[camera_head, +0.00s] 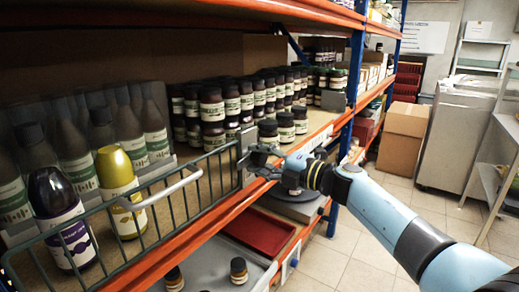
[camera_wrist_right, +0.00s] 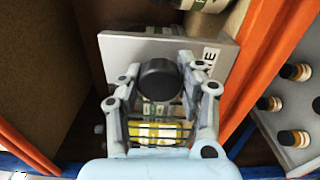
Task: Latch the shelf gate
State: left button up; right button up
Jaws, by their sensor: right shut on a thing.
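The shelf gate (camera_head: 120,222), a dark green wire panel with a white handle (camera_head: 160,190), stands across the front of the shelf. Its right end is beside a grey metal plate (camera_head: 246,140) at the shelf's front edge. The grey plate also shows in the wrist view (camera_wrist_right: 125,50), with a round black knob (camera_wrist_right: 158,80) in front of it. My right gripper (camera_head: 262,158) is at this plate, its fingers on both sides of the knob and shut on it. Whether the latch is engaged cannot be told. My left gripper is not in view.
A gold-capped bottle (camera_head: 118,190) and a purple-capped bottle (camera_head: 62,218) stand behind the gate. Several dark jars (camera_head: 212,110) stand right of it. The orange shelf edge (camera_head: 205,222) runs below. A cardboard box (camera_head: 402,138) stands on the floor; the aisle is clear.

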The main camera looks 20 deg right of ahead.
jog(key=shift+m+p, duration=0.45)
jog(key=shift+m, duration=0.25)
jog(key=o, duration=1.2)
jog(key=shift+d, duration=0.1)
jog(key=shift+s, duration=0.1)
jog(key=v, duration=1.1)
jog(key=shift+s+d, duration=0.3)
jog(key=shift+f, duration=0.1)
